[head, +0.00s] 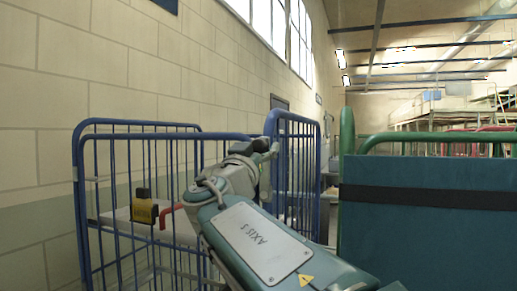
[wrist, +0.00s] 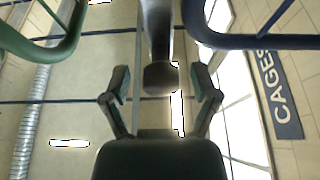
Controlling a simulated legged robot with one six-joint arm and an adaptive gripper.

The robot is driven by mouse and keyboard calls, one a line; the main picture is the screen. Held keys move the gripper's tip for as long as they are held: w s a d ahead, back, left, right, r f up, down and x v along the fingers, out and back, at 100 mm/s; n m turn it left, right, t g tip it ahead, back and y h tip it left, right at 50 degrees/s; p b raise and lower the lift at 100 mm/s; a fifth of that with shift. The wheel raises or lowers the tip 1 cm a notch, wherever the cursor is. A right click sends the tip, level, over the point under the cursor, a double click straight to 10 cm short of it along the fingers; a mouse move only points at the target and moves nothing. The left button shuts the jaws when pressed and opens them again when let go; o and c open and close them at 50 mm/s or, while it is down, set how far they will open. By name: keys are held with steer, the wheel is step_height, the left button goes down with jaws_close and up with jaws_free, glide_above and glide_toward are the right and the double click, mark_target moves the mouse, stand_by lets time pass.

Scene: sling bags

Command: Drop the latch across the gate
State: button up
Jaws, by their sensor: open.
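A blue wire cage (head: 103,122) stands at the left in the head view. I cannot tell which part is the latch. My gripper (head: 263,150) is up in front of a second blue barred frame (head: 294,117), right of the block and apart from it. In the wrist view my gripper (wrist: 161,90) has its two fingers spread open. A dark rounded rod shows between them; I cannot tell what it is or whether it is touched.
A teal panel with a black band (head: 430,197) and green tube frame (head: 347,130) stands close on the right. A block wall (head: 60,90) runs along the left. The wrist view faces the ceiling, with a green tube (wrist: 45,50) and a blue tube (wrist: 250,41) at its top.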

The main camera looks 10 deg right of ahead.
steer(key=shift+a, duration=0.2)
jaws_close()
steer(key=shift+w+a+r+n, duration=0.1)
steer(key=shift+n, duration=0.2)
steer(key=n, duration=0.1)
steer(key=w+a+n+t+y, duration=0.1)
steer(key=n, duration=0.1)
steer(key=a+n+y, duration=0.1)
steer(key=shift+w+a+f+n, duration=0.1)
steer(key=shift+w+f+n, duration=0.1)
steer(key=shift+w+n, duration=0.1)
steer(key=w+a+f+n+y, duration=0.2)
steer(key=f+n, duration=0.3)
steer(key=n, duration=0.3)
steer(key=w+a+f+n+g+y, duration=0.1)
steer(key=w+a+f+n+y, duration=0.1)
steer(key=f+n+y, duration=0.3)
steer(key=shift+w+a+n+g, duration=0.25)
steer(key=shift+a+n, duration=0.65)
steer(key=shift+n, duration=1.3)
steer(key=shift+f, duration=0.25)
